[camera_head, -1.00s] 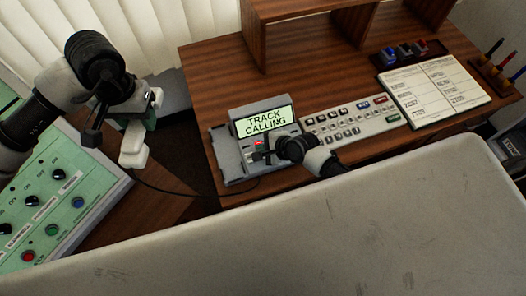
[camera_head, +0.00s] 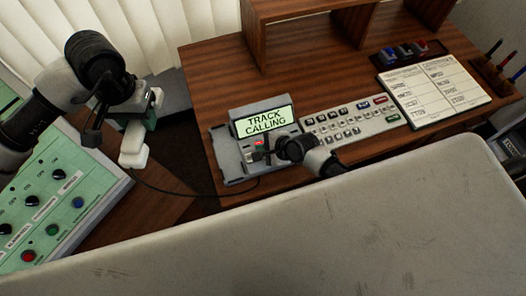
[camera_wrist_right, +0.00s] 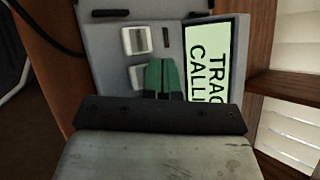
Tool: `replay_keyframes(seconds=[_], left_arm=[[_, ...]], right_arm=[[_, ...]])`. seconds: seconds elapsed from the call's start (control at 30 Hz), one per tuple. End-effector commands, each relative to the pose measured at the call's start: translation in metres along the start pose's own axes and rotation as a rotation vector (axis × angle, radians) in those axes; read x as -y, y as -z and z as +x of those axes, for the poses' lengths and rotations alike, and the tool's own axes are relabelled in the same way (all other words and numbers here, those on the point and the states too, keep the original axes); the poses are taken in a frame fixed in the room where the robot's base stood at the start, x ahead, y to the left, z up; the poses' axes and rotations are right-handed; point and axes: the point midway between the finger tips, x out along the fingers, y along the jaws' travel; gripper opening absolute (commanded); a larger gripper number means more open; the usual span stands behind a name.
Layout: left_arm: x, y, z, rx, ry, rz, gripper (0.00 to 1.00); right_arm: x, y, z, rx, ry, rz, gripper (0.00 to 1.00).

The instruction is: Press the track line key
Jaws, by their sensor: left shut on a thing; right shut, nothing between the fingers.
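The grey phone unit (camera_head: 232,161) stands on the wooden desk, its lit display (camera_head: 265,121) reading "TRACK CALLING". A small red-lit spot (camera_head: 258,143) shows below the display. My right gripper (camera_head: 266,154) is over the unit's key area. In the right wrist view its green fingertips (camera_wrist_right: 161,77) are together and empty, beside two white square keys (camera_wrist_right: 136,41), partly covering the lower one (camera_wrist_right: 136,76). I cannot tell whether they touch a key. No key label is readable. My left gripper (camera_head: 148,116) is shut on a pale handset (camera_head: 133,147), held clear of the desk at the left.
A keyboard panel (camera_head: 350,122) with several buttons lies right of the phone unit. A paper chart (camera_head: 435,88) and pen holder (camera_head: 492,76) are farther right. A green control panel (camera_head: 62,190) is at the left. A wooden shelf (camera_head: 300,30) stands behind. A cord runs from the handset.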

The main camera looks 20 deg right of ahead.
Motion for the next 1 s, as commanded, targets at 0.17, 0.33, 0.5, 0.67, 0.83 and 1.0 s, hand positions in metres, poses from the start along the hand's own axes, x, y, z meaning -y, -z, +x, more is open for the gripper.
replay_keyframes(seconds=[0.17,0.33,0.5,0.67,0.83,1.0], left_arm=[[0.0,0.0001,-0.0004,-0.001,0.0,0.0,0.11],[0.0,0.0001,0.0001,-0.001,0.0,0.0,0.11],[0.0,0.0001,0.0017,-0.001,0.0,0.0,0.11],[0.0,0.0001,0.0017,-0.001,0.0,0.0,0.11],[0.0,0.0001,0.0017,-0.001,0.0,0.0,0.11],[0.0,0.0001,0.0022,-0.001,0.0,0.0,0.11]], right_arm=[[0.0001,0.0,-0.0001,0.0,0.0,0.0,0.0],[-0.0007,0.0006,0.0009,0.0,0.0,0.0,0.0],[-0.0039,0.0032,0.0049,0.0,-0.001,0.003,0.0],[-0.0045,0.004,0.0056,0.001,0.0,0.0,0.0],[-0.0045,0.0041,0.0055,0.0,0.0,0.0,0.0],[-0.0049,0.0046,0.0062,0.0,0.0,0.0,0.0]])
